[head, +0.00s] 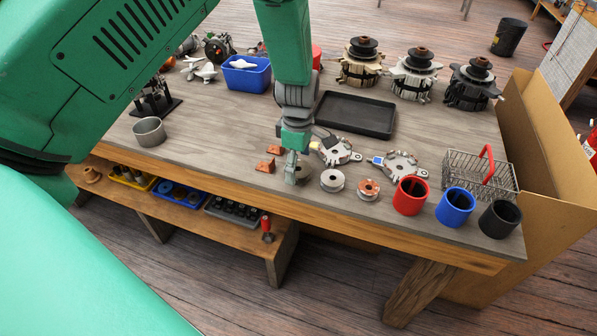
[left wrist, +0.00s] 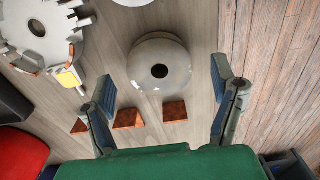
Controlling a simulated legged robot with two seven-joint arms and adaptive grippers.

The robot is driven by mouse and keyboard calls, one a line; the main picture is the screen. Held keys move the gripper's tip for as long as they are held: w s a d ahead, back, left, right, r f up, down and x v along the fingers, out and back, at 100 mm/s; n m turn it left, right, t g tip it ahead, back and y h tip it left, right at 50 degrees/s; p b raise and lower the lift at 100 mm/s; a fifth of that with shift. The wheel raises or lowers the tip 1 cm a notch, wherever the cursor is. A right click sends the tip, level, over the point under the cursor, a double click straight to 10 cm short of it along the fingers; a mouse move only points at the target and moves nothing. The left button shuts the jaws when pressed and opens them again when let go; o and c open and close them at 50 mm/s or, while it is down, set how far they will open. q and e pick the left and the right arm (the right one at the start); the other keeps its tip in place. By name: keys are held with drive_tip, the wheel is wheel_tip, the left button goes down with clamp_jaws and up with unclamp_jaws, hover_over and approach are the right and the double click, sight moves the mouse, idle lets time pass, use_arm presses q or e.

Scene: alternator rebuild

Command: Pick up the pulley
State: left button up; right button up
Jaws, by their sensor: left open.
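A round grey pulley (left wrist: 159,65) with a dark centre hole lies flat on the workbench in the left wrist view. In the head view a pulley (head: 304,172) is partly hidden behind my left gripper (head: 292,172). My left gripper is open and empty, pointing down. In the left wrist view its fingers (left wrist: 163,82) are spread to either side of the pulley's near side, apart from it. A silver pulley (head: 332,180) and a rust-brown one (head: 367,189) lie to the right. My right gripper is not in view.
Rusty brown wedges (head: 266,165) lie beside the gripper. Toothed metal plates (head: 400,166), a black tray (head: 355,114), coloured cups (head: 410,195) and a wire basket (head: 480,175) stand to the right. The bench's front edge (head: 300,217) is close.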

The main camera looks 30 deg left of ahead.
use_arm(q)
wheel_tip(320, 180, down, 2)
drive_tip(key=shift+w+d+f, duration=0.1)
drive_tip(key=shift+w+d, duration=0.05)
drive_tip(key=c, duration=1.5)
drive_tip(key=shift+r, duration=0.2)
